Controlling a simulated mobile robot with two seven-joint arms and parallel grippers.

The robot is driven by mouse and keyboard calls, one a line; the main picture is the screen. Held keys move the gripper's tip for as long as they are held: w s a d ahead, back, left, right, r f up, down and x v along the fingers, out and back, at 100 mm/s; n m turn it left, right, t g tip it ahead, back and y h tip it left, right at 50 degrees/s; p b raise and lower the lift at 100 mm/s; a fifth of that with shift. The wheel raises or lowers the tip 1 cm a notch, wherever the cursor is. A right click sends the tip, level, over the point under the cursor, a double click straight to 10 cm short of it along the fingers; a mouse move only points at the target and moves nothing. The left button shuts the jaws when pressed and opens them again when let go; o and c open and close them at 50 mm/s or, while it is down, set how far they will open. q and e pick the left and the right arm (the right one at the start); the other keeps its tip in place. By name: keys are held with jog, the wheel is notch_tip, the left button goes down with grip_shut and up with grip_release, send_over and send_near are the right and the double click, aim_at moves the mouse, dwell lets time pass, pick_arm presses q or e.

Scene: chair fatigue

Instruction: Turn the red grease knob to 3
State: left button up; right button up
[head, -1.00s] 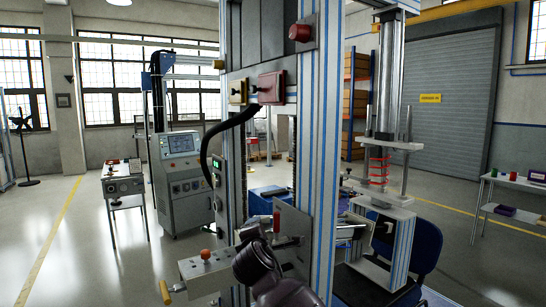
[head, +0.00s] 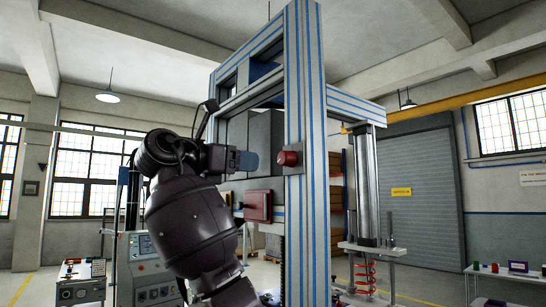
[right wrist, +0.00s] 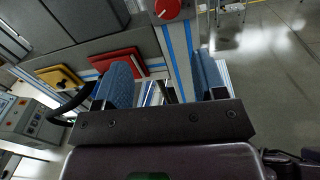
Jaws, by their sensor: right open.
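The red knob (head: 287,158) sits on a grey plate on the blue-striped upright of the test frame. In the right wrist view the red knob (right wrist: 168,9) is at the top edge, partly cut off, with a small white mark on its face. The scale numbers cannot be read. My right gripper (head: 250,161) is raised at about the knob's height, to its left in the head view and apart from it. In the right wrist view my right gripper (right wrist: 163,80) has its blue-padded fingers apart, with nothing held between them. My left gripper is in neither view.
A red box (head: 257,206) is mounted below my right gripper, and a yellow box (right wrist: 60,77) is beside it. The frame's upright (head: 306,230) and a vertical cylinder (head: 366,190) stand to the right. A control cabinet (head: 150,270) is at the lower left.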

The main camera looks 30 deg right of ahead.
aim_at(282, 159)
jog(key=shift+g, duration=0.3)
jog(key=d+p, duration=0.1)
jog(key=d, duration=0.2)
jog(key=d+r, duration=0.1)
jog(key=d, duration=0.3)
jog(key=d+p, duration=0.1)
jog(key=d, duration=0.2)
jog(key=shift+w+d+r+p, duration=0.15)
jog(key=shift+d+r+p, duration=0.05)
jog(key=shift+r+p, duration=0.15)
jog(key=c, duration=0.9)
